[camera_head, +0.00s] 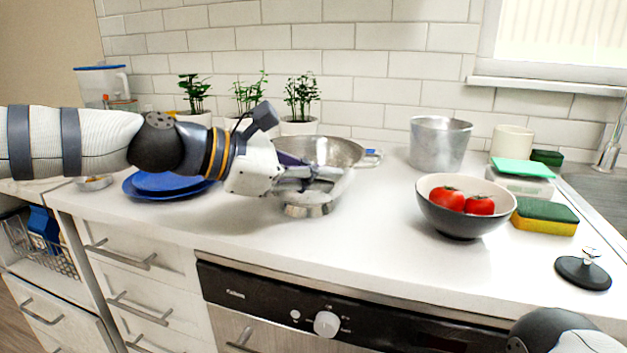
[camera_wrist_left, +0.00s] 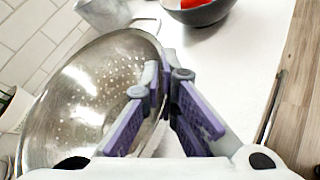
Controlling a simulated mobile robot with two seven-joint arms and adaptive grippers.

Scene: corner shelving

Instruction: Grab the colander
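The colander (camera_head: 322,152) is a shiny metal bowl with small holes and a foot ring, standing on the white counter in front of the plants. In the left wrist view the colander (camera_wrist_left: 85,95) fills the left half. My left gripper (camera_head: 308,178) reaches its near rim from the left. In the left wrist view the purple-padded fingers of my left gripper (camera_wrist_left: 165,82) straddle the rim, one inside the bowl and one outside. The fingertips are close together on the rim. My right gripper is not visible; only part of my right arm shows at the lower right.
Blue plates (camera_head: 160,187) lie left of the colander, under my left arm. Right of it stand a metal pot (camera_head: 438,145) and a bowl (camera_head: 465,222) with tomatoes. A sponge (camera_head: 545,218) and a black stopper (camera_head: 583,272) lie farther right. The front counter middle is clear.

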